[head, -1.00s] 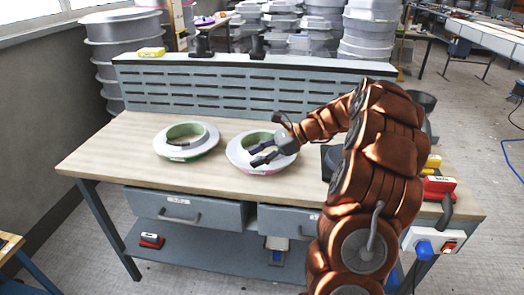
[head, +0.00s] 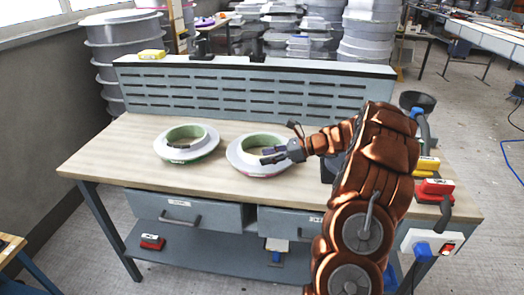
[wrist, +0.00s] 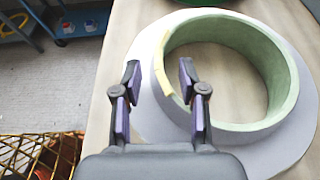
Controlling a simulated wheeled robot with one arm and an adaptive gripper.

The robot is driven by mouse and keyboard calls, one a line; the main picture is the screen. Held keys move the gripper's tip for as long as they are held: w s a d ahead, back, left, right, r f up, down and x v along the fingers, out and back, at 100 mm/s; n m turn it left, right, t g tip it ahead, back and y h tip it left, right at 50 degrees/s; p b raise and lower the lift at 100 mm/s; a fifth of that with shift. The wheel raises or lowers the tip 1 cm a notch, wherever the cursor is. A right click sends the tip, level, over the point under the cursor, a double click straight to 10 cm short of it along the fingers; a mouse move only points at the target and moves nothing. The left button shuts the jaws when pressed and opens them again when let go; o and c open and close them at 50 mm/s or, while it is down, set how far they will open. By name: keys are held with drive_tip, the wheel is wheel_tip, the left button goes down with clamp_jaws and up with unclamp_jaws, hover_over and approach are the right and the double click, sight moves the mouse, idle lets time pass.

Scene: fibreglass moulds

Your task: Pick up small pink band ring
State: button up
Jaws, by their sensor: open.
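Two pale flanged rings with green inner walls stand on the wooden bench. The right ring (head: 241,162) shows a pinkish edge at its front, and I take it as the small pink band ring. It also fills much of the wrist view (wrist: 278,112). The left ring (head: 174,154) has coloured marks low on its front that are too small to read surely. My gripper (head: 269,156) is open at the right ring's near right side. In the wrist view, the fingers (wrist: 160,78) lie to either side of the ring's upright wall in the picture. I cannot tell whether they touch it.
The bench top (head: 120,152) is clear left of the rings. A slotted back panel (head: 230,90) stands behind them.

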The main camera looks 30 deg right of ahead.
drive_tip(key=shift+x, duration=1.3)
drive_tip(key=shift+c, duration=0.3)
clamp_jaws()
